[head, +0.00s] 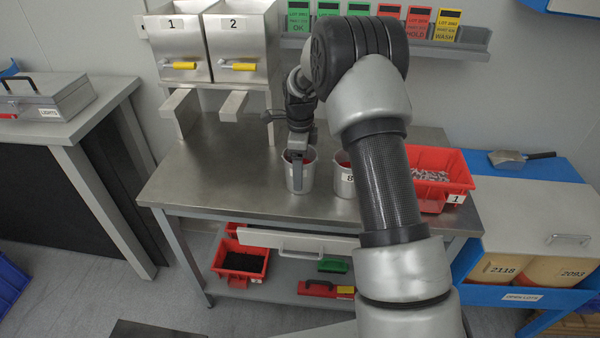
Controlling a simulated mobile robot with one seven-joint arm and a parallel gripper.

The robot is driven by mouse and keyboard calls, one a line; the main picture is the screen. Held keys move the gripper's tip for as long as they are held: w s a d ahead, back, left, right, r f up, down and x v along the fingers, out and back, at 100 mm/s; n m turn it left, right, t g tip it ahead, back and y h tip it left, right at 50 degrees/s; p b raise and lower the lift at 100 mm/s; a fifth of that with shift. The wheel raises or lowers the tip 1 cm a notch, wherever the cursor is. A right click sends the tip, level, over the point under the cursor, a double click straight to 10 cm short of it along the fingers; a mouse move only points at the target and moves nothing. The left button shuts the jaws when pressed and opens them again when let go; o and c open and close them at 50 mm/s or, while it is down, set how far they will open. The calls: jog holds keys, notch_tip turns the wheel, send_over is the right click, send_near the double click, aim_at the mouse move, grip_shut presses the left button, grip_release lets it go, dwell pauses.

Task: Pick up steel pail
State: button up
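A steel pail (306,175) stands upright on the steel table, in the middle of the head view, with something red showing inside its rim. My gripper (297,155) points down at this pail, with a finger in front of its near wall. Whether the fingers are closed on the wall is too small to tell. A second steel pail (344,182), with a label reading "B" or "8", stands just to the right, also with red inside. My arm hides its right side.
A red bin (462,172) labelled 1 holds small grey parts at the table's right. Hoppers 1 (180,48) and 2 (240,48) hang behind. A tag rack (468,42) lines the wall. The steel table (215,190) is clear left of the pails.

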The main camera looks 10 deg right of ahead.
jog(key=shift+r, duration=0.1)
jog(key=shift+c, duration=0.5)
notch_tip(320, 180, up, 9)
jog(key=s+r+n+p, duration=0.2)
jog(key=s+n+p, duration=0.3)
jog(key=s+n, duration=0.3)
jog(key=s+r+n+p, duration=0.2)
jog(key=s+n+p, duration=0.4)
jog(key=s+n, duration=0.3)
jog(key=n, duration=0.4)
jog(key=shift+r+n, duration=0.3)
jog(key=shift+r, duration=0.1)
jog(key=shift+w, duration=0.1)
